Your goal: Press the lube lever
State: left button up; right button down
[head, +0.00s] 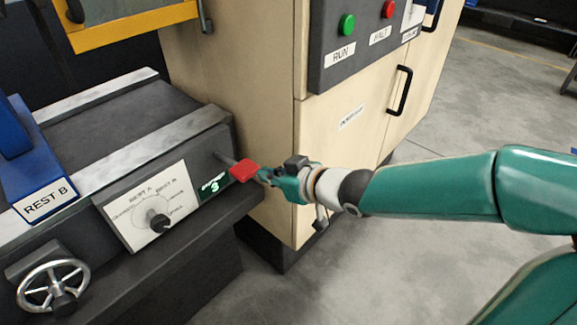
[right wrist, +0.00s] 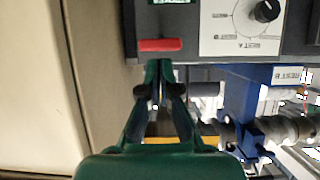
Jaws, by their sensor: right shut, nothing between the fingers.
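The lube lever appears as a red paddle (head: 244,170) on a short stem at the right end of the dark machine bed's front face. In the right wrist view the red paddle (right wrist: 160,45) lies just beyond my fingertips. My right gripper (head: 265,176) reaches in from the right, at the paddle's right side. Its fingers (right wrist: 158,64) are shut with nothing between them. I cannot tell whether the fingertips touch the paddle. My left gripper is not in view.
A dial panel (head: 150,207) with a black knob is left of the display. A handwheel (head: 53,287) is at lower left. A beige cabinet (head: 240,75) with green and red buttons stands behind the gripper. A blue rest (head: 35,165) sits on the bed. Open floor lies below right.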

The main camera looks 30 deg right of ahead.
jog(key=p+v, duration=0.2)
jog(key=v, duration=0.3)
jog(key=shift+s, duration=0.25)
dwell(0.5)
jog(key=s+a+f+m+g+y, duration=0.1)
jog(key=a+f+g, duration=0.3)
jog(key=f, duration=0.7)
jog(key=s+a+f+m+g+y, duration=0.15)
jog(key=a+f, duration=0.35)
jog(key=f, duration=0.6)
jog(key=s+a+f+m+g+h, duration=0.1)
jog(key=s+a+f+g, duration=0.15)
jog(key=s+f, duration=0.4)
jog(key=s+a+f+m+g+h, duration=0.15)
jog(key=s+f+g, duration=0.25)
jog(key=f, duration=0.5)
notch_tip(320, 180, up, 19)
jog(key=p, duration=1.9)
jog(key=shift+f+y, duration=0.2)
jog(key=shift+y, duration=0.1)
